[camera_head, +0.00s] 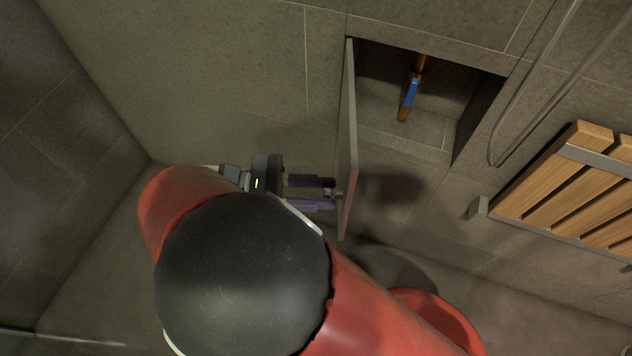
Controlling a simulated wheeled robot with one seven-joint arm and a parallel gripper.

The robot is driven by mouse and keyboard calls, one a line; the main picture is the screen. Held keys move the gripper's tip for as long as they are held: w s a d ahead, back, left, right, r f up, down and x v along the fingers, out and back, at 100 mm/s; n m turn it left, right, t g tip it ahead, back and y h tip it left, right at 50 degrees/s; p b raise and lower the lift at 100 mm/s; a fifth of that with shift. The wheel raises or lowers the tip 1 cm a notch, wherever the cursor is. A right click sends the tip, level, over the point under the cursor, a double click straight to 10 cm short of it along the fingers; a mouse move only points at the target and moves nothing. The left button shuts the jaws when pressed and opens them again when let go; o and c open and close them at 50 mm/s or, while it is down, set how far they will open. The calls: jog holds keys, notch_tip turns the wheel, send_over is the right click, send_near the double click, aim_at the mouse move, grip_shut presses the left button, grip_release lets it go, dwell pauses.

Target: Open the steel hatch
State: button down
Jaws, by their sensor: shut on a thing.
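The steel hatch (347,140) is a thin panel hinged at the left side of a square wall recess. It stands swung out from the wall and shows nearly edge-on, so the recess is exposed. My gripper (333,194) is at the hatch's left face near its lower, outer end. Its two dark fingers are shut on the hatch's small handle (338,194), which is mostly hidden between the fingertips.
A slatted wooden seat (565,180) on a metal frame juts from the wall at the right. A bent metal tube (510,130) runs down beside it. A tiled side wall (60,120) closes off the left. My arm covers the lower middle.

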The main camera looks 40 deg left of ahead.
jog(key=c, duration=1.2)
grip_release()
jog(key=shift+c, duration=0.2)
